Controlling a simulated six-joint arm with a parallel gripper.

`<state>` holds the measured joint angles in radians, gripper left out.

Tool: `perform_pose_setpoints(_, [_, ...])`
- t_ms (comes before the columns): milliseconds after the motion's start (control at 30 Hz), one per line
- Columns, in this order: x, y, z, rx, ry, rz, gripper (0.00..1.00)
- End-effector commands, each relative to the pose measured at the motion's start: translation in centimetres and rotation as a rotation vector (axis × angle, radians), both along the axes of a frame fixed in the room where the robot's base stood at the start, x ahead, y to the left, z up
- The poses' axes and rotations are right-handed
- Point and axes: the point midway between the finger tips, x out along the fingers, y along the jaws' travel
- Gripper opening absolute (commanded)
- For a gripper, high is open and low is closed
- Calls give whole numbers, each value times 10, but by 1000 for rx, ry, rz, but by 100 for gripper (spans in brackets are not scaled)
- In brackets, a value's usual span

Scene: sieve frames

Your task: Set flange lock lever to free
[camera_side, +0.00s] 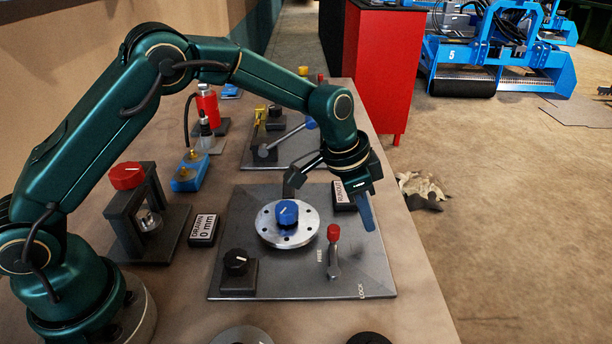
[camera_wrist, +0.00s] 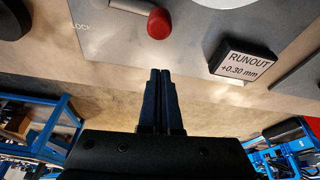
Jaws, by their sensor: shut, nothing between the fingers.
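The flange lock lever has a grey arm (camera_side: 333,263) with a red knob (camera_side: 333,232) on top. It stands up from a dark plate (camera_side: 290,285), between the FREE and LOCK markings. I cannot tell surely which marking it is set to. In the wrist view the red knob (camera_wrist: 158,23) is ahead of my fingertips, with the LOCK marking (camera_wrist: 82,27) to its left. My gripper (camera_side: 370,226) is shut and empty, fingers pointing down near the plate's right edge. In the wrist view its fingertips (camera_wrist: 161,71) are together, apart from the knob.
A silver flange (camera_side: 270,236) with a blue knob (camera_side: 287,212) sits left of the lever. A RUNOUT display (camera_side: 342,196) stands behind it and reads +0.30 mm in the wrist view (camera_wrist: 243,62). A black dial (camera_side: 236,262) is at front left. Bare table lies right of the plate.

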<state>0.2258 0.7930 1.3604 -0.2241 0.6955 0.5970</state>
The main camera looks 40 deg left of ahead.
Motion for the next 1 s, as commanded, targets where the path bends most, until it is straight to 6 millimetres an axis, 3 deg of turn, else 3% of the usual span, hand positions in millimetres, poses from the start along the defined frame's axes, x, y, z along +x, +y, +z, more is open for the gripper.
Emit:
perform_pose_setpoints(400, [-20, 15, 72, -1, -7, 1, 0])
perform_pose_setpoints(667, [-26, 21, 97, -3, -13, 6, 0])
perform_pose_setpoints(767, [-25, 25, 118, -11, -61, 19, 0])
perform_pose_setpoints(867, [-34, 35, 144, -14, -114, 37, 0])
perform_pose_setpoints(1000, [-61, 54, 174, -13, -171, 94, 0])
